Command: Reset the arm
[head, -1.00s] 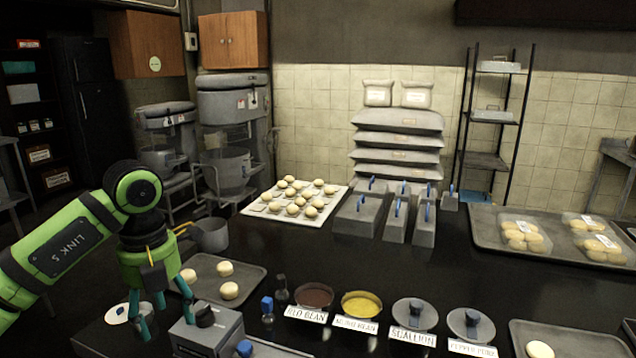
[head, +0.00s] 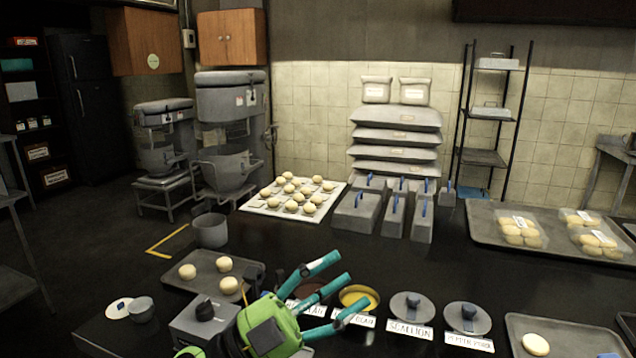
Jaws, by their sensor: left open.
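My left gripper (head: 325,288) is green with teal fingers. It is low in the head view, in front of the ingredient bowls, with its fingers spread open and pointing up and to the right. I see nothing held between them. It partly hides the red bean bowl (head: 309,292) and its label, and overlaps the edge of the yellow-filled bowl (head: 359,297) in the picture. I cannot make out my right gripper.
A grey box with a dark knob (head: 204,311) stands left of my gripper. A tray with several dough balls (head: 246,287) lies behind it. Lidded pots (head: 408,305), a tray with one bun (head: 572,328) and packed buns (head: 520,233) are to the right.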

